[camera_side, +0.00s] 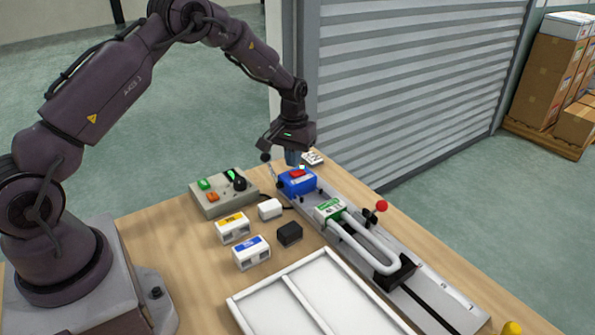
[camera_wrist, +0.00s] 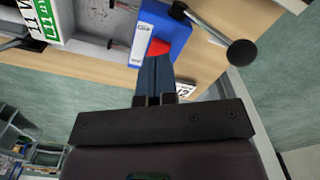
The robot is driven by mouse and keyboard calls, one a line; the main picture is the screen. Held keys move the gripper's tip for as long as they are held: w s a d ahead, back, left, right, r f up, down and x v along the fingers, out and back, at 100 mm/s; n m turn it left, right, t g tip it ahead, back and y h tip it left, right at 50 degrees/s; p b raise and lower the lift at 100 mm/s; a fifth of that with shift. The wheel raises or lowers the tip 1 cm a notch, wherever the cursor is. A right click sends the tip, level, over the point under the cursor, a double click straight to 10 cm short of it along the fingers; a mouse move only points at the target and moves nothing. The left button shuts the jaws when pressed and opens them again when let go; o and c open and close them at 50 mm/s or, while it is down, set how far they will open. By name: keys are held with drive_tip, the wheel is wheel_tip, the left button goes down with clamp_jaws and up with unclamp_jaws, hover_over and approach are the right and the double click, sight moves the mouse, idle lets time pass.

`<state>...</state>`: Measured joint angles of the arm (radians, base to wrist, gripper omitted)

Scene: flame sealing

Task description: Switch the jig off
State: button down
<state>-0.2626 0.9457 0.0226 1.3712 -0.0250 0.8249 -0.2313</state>
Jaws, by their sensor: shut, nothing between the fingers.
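The jig is a long grey metal rail (camera_side: 435,310) along the right of the table. A blue box (camera_side: 297,186) with a red switch (camera_side: 298,173) on top sits at its far end. The blue box (camera_wrist: 178,35) and red switch (camera_wrist: 158,47) also show in the wrist view, where the fingertips partly cover the switch. My gripper (camera_side: 293,161) is shut and empty, pointing down just above the blue box, its tips at the switch. I cannot tell whether they touch it. The gripper (camera_wrist: 155,60) also shows in the wrist view.
A white U-shaped tube piece (camera_side: 360,245) with a green label lies on the rail, beside a red-knobbed lever (camera_side: 381,206). A control box (camera_side: 222,194), small labelled blocks (camera_side: 251,252) and a white tray (camera_side: 262,306) stand left of it. A shutter wall (camera_side: 400,90) rises behind.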

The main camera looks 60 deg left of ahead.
sight(293, 173)
drive_tip(key=shift+f, duration=1.3)
idle(0.9)
drive_tip(key=shift+r, duration=3.55)
drive_tip(key=shift+s+d+f+g, duration=0.2)
drive_tip(key=shift+s+f+g, duration=0.1)
drive_tip(key=shift+s+f, duration=0.4)
drive_tip(key=s+d+r+m+t, duration=0.2)
drive_tip(key=s+d+r, duration=0.2)
drive_tip(key=s+r, duration=0.3)
drive_tip(key=s+d+r+m+t, duration=0.2)
drive_tip(key=s+d+r, duration=0.2)
drive_tip(key=s+r, duration=0.4)
drive_tip(key=s+d+r+m+t, duration=0.2)
drive_tip(key=s+d+r, duration=0.3)
drive_tip(key=s+r, duration=0.3)
drive_tip(key=s, duration=0.4)
